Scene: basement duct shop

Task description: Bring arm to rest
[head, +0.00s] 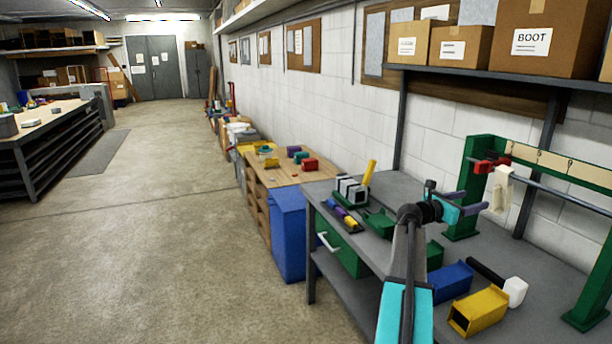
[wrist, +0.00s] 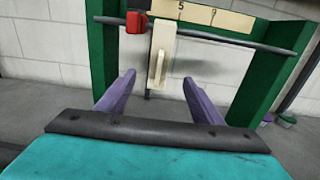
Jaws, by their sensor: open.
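My gripper (head: 472,201) is raised over the grey workbench (head: 400,184), in front of a green frame (head: 464,190). In the wrist view its two purple fingers (wrist: 159,80) are spread apart, with nothing held between them. A cream block with a handle-like strip (wrist: 161,55) hangs at the frame's grey bar, just beyond the fingertips. The cream block also shows in the head view (head: 501,188), right of the fingers. A red piece (wrist: 136,22) is on the bar to its left. My arm covers part of the bench in the head view.
A blue bin (head: 452,279), a yellow bin (head: 478,311) and a white-headed mallet (head: 514,291) lie on the bench near my arm. Green bins and a rack with a yellow-handled item stand left. A shelf with cartons (head: 545,40) overhangs the bench. The floor at left is open.

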